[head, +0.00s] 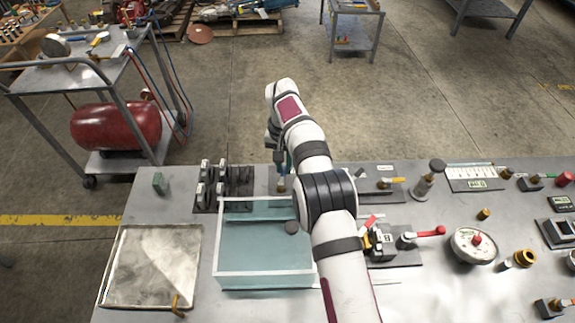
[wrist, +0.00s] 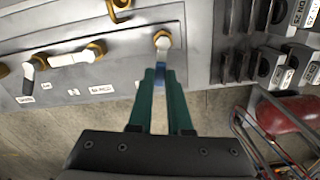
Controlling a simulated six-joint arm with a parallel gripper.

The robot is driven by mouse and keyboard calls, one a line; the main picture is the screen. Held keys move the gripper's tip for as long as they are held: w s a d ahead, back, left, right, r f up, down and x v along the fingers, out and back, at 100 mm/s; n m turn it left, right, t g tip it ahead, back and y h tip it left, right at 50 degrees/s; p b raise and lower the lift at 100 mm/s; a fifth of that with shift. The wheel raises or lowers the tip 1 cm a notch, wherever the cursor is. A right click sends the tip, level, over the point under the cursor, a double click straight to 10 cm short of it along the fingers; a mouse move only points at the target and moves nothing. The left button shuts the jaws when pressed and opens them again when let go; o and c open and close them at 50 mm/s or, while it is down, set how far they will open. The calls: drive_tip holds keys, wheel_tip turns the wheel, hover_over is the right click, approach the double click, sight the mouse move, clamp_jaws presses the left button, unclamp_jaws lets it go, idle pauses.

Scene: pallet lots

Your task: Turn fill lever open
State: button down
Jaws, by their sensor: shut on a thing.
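The fill lever (wrist: 163,43) appears to be the rightmost of the levers on a grey panel (wrist: 120,30) in the wrist view. It has a brass nut, a white upper part and a blue part between my fingers. Its label is not visible to me. My gripper (wrist: 161,76) has teal fingers shut on the lever's blue part. The lever points down toward my gripper in that view. In the head view my arm reaches behind the glass tank and hides most of the panel and the lever.
Another white lever (wrist: 70,60) lies sideways on the panel. A rack with dark slots (head: 236,175) stands beside it. The open glass tank (head: 265,281) stands in front. A metal tray (head: 150,265) lies at left, and a red-handled valve (head: 428,233) and a round gauge (head: 473,245) at right.

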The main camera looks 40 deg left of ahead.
drive_tip(key=shift+s+a+n, duration=0.15)
drive_tip(key=shift+a+n, duration=0.05)
drive_tip(key=shift+n, duration=0.5)
drive_tip(key=shift+s+a+n, duration=0.1)
drive_tip(key=shift+a+n, duration=0.1)
drive_tip(key=shift+n, duration=0.5)
drive_tip(key=c, duration=1.1)
unclamp_jaws()
drive_tip(key=shift+c, duration=0.2)
drive_tip(key=shift+r, duration=0.1)
wheel_tip(320, 180, up, 7)
drive_tip(key=shift+r, duration=0.2)
